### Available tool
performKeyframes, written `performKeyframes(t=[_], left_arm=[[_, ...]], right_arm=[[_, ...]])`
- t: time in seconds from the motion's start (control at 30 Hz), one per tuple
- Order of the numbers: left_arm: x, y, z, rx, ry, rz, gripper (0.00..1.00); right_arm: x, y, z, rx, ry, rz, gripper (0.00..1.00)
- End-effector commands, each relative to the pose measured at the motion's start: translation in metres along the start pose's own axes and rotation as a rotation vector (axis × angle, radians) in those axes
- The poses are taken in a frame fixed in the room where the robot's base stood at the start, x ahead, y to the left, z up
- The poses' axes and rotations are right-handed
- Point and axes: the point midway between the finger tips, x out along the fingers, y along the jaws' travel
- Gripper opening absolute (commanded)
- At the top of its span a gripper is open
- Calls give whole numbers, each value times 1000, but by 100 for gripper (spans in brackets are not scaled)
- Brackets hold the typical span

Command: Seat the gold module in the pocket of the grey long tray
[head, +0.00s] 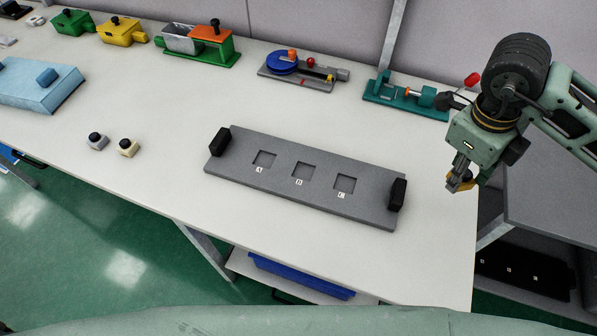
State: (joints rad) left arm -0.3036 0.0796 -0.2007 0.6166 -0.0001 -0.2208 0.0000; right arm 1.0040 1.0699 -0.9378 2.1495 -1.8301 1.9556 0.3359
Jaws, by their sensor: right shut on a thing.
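The grey long tray (285,195) lies on the white table, with black blocks at both ends and three square pockets marked A, B and C. All three pockets look empty. My right gripper (459,178) is at the right, beyond the tray's right end, near the table's right edge. It is shut on the gold module (464,185), which shows only partly below the fingers. The module is apart from the tray. My left gripper is not in view.
A grey module (96,141) and a cream module (128,147), both black-knobbed, stand left of the tray. A teal fixture (405,96), a blue-disc fixture (300,70) and a green-orange fixture (208,42) line the back. Table between them and the tray is clear.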

Motion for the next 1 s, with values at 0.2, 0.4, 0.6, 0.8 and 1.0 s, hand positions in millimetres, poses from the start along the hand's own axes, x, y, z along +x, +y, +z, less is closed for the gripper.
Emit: performKeyframes(t=[0.2,0.4,0.6,0.8,1.0], left_arm=[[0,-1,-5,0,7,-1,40],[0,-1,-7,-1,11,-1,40],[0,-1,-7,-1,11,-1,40],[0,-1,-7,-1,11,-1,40],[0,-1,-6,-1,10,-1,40]], right_arm=[[0,-3,-2,77,10,7,5],[0,-3,-2,74,9,7,5],[0,-3,-2,73,9,7,5],[0,-2,-1,68,8,7,5],[-4,3,5,-94,-17,-9,5]])
